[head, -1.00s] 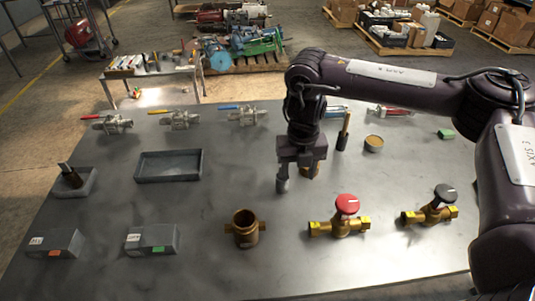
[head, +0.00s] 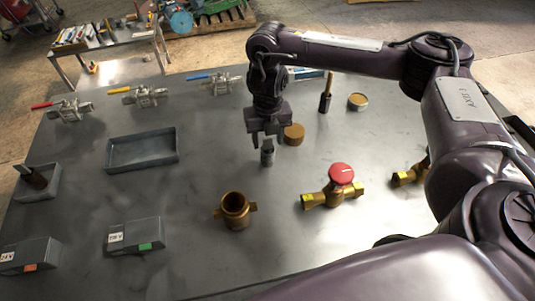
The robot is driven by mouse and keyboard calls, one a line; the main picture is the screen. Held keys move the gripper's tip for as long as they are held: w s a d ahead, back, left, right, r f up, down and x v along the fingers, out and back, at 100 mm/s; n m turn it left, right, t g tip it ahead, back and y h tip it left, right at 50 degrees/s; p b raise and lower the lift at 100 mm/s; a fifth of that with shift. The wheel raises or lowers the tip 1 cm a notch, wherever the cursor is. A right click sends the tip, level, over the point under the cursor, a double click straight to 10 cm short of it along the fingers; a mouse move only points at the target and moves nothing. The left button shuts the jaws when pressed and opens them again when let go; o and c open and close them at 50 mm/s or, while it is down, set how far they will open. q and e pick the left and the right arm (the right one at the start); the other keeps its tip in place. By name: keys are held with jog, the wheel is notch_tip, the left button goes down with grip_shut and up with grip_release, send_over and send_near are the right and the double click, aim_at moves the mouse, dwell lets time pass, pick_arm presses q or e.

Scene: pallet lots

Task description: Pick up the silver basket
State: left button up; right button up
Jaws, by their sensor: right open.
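The silver basket (head: 267,154) is a small grey cylinder standing upright near the middle of the table. My right gripper (head: 268,137) points down at it, with its fingers open at the basket's upper end. The basket's top is partly hidden by the gripper, so I cannot tell whether the fingers touch it. My left gripper is not in view.
A round brass cap (head: 294,134) lies close to the right of the gripper. A brass body (head: 235,211) stands in front, and a red-knobbed valve (head: 341,174) is at right. A grey tray (head: 112,164) lies left. Bare table separates the tray and basket.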

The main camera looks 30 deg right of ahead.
jog(key=shift+f, duration=0.45)
jog(key=c, duration=0.5)
grip_shut()
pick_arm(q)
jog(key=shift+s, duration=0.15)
pick_arm(e)
jog(key=shift+r, duration=0.15)
